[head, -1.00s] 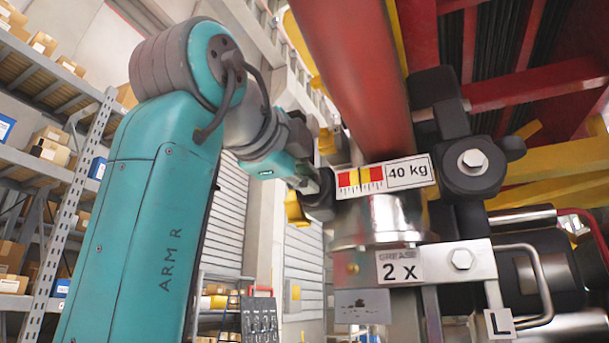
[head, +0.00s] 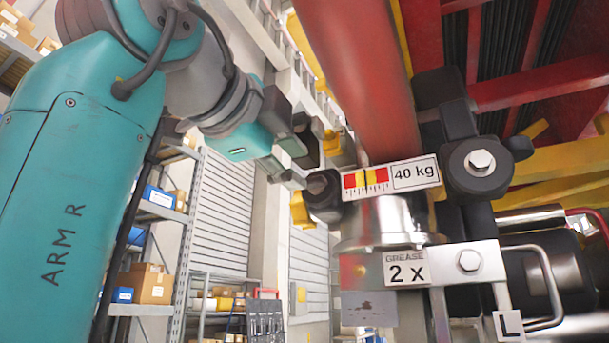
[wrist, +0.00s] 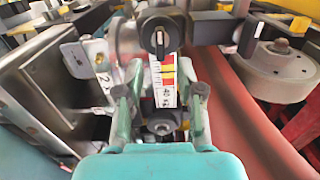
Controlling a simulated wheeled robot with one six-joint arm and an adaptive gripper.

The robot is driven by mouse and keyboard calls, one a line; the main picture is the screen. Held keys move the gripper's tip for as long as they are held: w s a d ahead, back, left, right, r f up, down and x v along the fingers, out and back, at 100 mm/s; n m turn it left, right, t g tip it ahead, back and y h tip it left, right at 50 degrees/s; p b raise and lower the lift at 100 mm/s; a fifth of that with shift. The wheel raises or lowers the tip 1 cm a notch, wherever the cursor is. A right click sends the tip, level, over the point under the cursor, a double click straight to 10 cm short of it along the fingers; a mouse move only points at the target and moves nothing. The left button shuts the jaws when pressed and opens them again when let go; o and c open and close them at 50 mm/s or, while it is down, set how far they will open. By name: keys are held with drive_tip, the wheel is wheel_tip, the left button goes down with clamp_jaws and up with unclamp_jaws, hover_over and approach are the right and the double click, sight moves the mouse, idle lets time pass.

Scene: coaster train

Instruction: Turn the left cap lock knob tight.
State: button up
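The black cap lock knob (head: 322,190) sits on the left side of the shiny metal cap (head: 390,222), below the red tube. In the wrist view the knob (wrist: 160,36) faces me near the top centre, with a pale, roughly upright mark on its dark face.
A 40 kg label (head: 412,174) and a "GREASE 2 x" plate (head: 407,268) are on the machine. A metal handle marked L (head: 545,285) is at right. The red tube (head: 360,80) rises above the cap. Shelves with boxes (head: 150,285) stand behind at left.

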drive_tip(key=shift+v, duration=3)
